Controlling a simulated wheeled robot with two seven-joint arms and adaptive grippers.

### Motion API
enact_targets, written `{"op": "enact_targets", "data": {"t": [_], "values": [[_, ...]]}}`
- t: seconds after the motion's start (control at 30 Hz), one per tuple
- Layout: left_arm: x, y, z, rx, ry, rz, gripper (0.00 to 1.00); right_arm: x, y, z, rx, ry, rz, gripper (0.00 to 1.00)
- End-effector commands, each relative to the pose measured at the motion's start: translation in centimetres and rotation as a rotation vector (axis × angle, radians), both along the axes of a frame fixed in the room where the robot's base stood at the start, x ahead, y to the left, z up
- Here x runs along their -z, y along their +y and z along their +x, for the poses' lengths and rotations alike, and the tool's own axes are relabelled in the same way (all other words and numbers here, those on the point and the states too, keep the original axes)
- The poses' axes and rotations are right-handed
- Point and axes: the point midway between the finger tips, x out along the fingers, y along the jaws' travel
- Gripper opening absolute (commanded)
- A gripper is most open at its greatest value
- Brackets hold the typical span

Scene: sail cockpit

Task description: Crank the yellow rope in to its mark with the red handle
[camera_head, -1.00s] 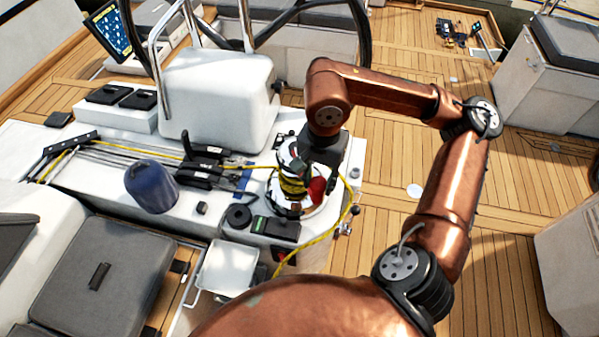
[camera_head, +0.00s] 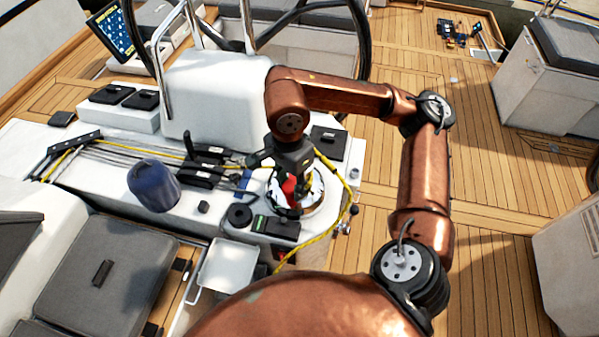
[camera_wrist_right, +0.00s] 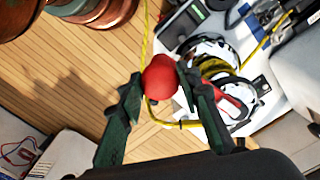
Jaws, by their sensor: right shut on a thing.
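The winch (camera_head: 308,203) stands on the white console with yellow rope (camera_head: 322,237) wrapped around its drum; it also shows in the wrist view (camera_wrist_right: 222,48). The red handle (camera_head: 289,187) is on the winch, partly hidden by my right gripper (camera_head: 288,172). In the wrist view the handle's round red knob (camera_wrist_right: 160,77) sits between the two fingertips of my right gripper (camera_wrist_right: 160,84), which is shut on it. The rope runs from the rope clutches (camera_head: 205,166) to the winch and hangs off toward the front. I cannot make out the mark for certain. My left gripper is not in view.
A white bin (camera_head: 228,263) is in front. The steering wheel (camera_head: 362,45) and white pedestal (camera_head: 215,98) are behind. Wooden deck (camera_head: 370,240) lies open to the right.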

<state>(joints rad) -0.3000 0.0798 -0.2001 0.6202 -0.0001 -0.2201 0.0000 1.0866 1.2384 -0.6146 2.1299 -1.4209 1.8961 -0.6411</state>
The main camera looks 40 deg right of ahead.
Motion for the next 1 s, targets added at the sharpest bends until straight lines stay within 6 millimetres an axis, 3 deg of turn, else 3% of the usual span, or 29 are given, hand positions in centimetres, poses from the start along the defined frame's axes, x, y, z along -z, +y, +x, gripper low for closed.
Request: {"op": "enact_targets", "data": {"t": [0.13, 0.47, 1.0], "values": [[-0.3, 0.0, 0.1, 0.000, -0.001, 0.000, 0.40, -0.1, 1.1, 0.9, 0.060, -0.005, 0.003, 0.00], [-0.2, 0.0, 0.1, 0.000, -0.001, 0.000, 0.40, 0.0, 1.2, 1.0, 0.074, -0.004, 0.002, 0.00], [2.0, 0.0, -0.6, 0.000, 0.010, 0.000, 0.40, 0.1, -2.2, -1.6, -0.140, -0.003, 0.002, 0.00]]}}
